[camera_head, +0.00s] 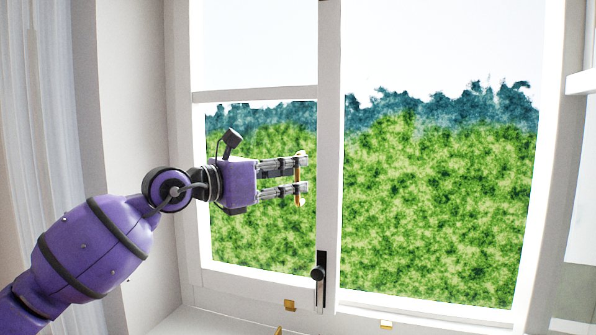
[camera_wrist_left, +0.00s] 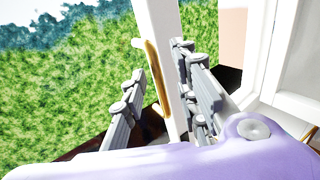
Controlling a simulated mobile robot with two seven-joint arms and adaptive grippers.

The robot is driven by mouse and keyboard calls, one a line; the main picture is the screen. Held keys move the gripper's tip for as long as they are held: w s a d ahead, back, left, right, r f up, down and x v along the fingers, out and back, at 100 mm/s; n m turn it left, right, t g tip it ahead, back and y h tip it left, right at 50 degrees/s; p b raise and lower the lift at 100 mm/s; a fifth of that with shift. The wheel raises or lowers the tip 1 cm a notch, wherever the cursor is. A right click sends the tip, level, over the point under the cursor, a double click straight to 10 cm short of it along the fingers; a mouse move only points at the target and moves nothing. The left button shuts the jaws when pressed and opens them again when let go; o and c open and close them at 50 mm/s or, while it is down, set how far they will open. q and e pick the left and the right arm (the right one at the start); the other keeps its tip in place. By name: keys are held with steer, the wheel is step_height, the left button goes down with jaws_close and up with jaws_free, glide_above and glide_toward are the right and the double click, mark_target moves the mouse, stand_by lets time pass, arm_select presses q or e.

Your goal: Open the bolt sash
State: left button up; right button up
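The window sash (camera_head: 322,220) is a white frame with glass, left of a second pane. A slim brass handle (camera_head: 297,196) stands upright near its inner stile. A dark bolt (camera_head: 319,287) with a round black knob sits low on that stile. My left gripper (camera_head: 298,176) is at the handle, its fingers spread one above the other. In the left wrist view, the brass handle (camera_wrist_left: 154,70) shows beside a white post, between the parted fingers of my left gripper (camera_wrist_left: 158,62). I cannot tell whether either finger touches it. My right gripper is not in view.
Small brass pieces sit low at the window, one (camera_head: 290,305) left of the bolt and one (camera_head: 386,324) to its right. A pale curtain (camera_head: 35,130) hangs at the left edge. The wide right pane (camera_head: 435,200) shows greenery outside.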

arm_select(q)
steer(key=shift+x, duration=1.15)
steer(key=shift+w, duration=0.15)
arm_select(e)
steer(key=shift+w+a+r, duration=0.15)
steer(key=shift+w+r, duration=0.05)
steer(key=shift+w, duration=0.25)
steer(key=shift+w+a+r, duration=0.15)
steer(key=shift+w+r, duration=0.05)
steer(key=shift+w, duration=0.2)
arm_select(q)
steer(key=shift+w, duration=0.1)
jaws_close()
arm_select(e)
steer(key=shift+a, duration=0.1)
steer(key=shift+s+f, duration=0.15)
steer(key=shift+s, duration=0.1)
